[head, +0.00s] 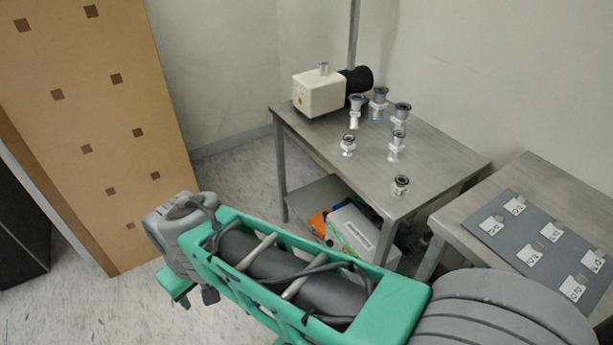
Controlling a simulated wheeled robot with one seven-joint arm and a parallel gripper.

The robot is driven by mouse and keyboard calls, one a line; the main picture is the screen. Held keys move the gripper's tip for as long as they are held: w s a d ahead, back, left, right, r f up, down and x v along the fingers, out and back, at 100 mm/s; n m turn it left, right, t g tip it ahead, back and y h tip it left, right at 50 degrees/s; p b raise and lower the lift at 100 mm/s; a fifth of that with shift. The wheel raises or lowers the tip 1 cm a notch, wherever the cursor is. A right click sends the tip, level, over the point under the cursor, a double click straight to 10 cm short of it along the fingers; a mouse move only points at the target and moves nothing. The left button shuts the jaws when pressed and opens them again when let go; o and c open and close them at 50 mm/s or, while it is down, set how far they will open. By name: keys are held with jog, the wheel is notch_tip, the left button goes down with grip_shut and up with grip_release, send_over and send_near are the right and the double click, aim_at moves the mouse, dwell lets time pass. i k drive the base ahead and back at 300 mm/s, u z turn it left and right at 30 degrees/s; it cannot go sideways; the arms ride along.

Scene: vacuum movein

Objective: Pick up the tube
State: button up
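Several short metal tube-like fittings with dark rims stand upright on a grey metal table (318,136). One fitting (401,186) stands alone near the front right edge. A second (348,146) is toward the left front, and a taller one (396,147) is in the middle. Others stand behind them, including one (357,112) near the white device. Several have white parts or tags. I cannot tell which one is the tube named in the task. My green and grey arm crosses the foreground, apart from the table. My gripper's fingers do not show.
A white box-shaped device (318,94) with a black cylinder (357,79) sits at the table's back left. A lower shelf holds a pale box (352,231) and coloured items. A side table at right bears a grey mat (525,241) with white labels. A brown panel (85,115) stands left.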

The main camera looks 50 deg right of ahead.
aim_at(347, 144)
jog(key=z, duration=1.95)
